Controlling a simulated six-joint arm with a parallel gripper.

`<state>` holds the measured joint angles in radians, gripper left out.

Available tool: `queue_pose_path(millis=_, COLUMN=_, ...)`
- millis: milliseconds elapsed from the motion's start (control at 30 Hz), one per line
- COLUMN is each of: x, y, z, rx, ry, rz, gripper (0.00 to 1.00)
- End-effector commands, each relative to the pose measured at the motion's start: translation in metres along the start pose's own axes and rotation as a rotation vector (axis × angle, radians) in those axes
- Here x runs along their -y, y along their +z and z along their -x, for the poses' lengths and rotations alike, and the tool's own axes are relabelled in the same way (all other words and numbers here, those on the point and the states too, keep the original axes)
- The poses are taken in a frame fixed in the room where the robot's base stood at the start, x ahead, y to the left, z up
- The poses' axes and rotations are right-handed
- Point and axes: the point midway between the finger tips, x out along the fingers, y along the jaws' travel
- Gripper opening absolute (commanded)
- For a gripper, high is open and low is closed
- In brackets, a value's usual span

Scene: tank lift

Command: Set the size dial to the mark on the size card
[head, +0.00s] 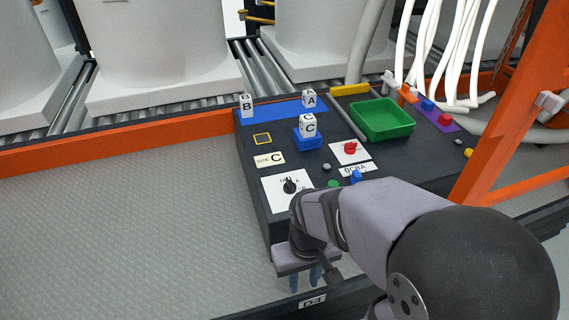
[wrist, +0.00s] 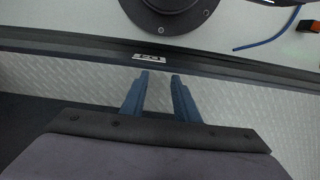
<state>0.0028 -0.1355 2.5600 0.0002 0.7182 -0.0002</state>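The size dial (head: 290,187) is a small black knob on a white plate at the front left of the dark panel. The letters around it are too small to read surely, and so is its pointer direction. The size card (head: 270,159), just behind the dial, shows a large C. My gripper (head: 307,279) hangs in front of the panel's front edge, apart from the dial and partly hidden by my arm. In the wrist view my gripper's blue fingers (wrist: 159,85) stand apart with nothing between them; the dial is not in that view.
Lettered blocks B (head: 246,105), A (head: 309,98) and C (head: 307,125) stand on the panel. A red knob (head: 350,148), a blue button (head: 356,176) and a green tray (head: 382,120) lie to the right. An orange post (head: 515,90) rises at the right.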

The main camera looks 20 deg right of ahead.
Motion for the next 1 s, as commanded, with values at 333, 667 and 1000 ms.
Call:
queue_pose_path(millis=333, x=-0.004, y=0.018, z=0.076, rx=0.117, ry=-0.001, rz=-0.02, gripper=0.28)
queue_pose_path(millis=667, x=-0.01, y=-0.007, z=0.148, rx=0.189, ry=-0.004, rz=-0.042, gripper=0.28)
queue_pose_path(millis=1000, x=-0.02, y=-0.11, z=0.197, rx=0.126, ry=-0.005, rz=-0.048, gripper=0.28)
